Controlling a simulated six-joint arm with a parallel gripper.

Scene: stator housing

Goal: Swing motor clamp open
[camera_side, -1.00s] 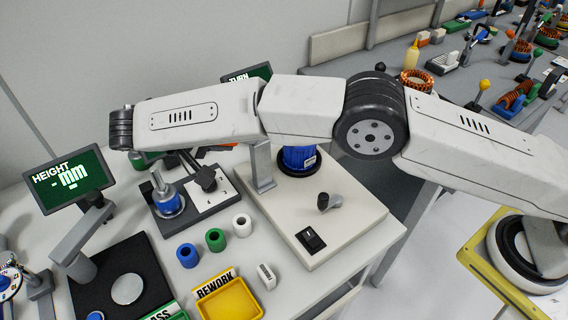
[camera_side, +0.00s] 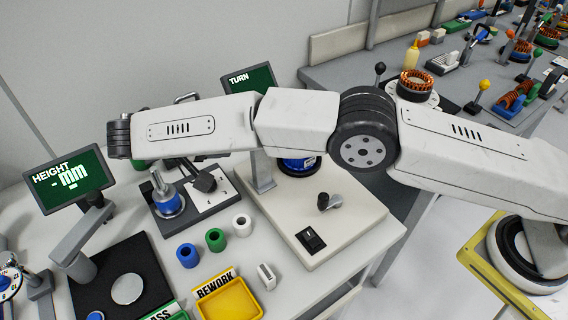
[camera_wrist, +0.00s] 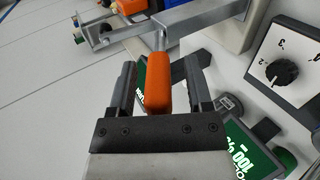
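In the wrist view, the motor clamp is a grey metal bar (camera_wrist: 195,18) with an orange handle (camera_wrist: 158,85). The handle lies between the two fingers of my gripper (camera_wrist: 160,82). The fingers are apart, with a visible gap on each side of the handle. In the side view, my arm hides the gripper and the orange handle. A blue motor (camera_side: 296,164) shows partly below my arm, on a cream base (camera_side: 325,214) beside a grey upright post (camera_side: 262,172).
The TURN display (camera_side: 250,78) stands behind my arm. A dial box (camera_wrist: 287,68) is at the right in the wrist view. The HEIGHT display (camera_side: 70,178), several coloured rings (camera_side: 215,239) and a yellow REWORK tray (camera_side: 228,302) occupy the bench at left and front.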

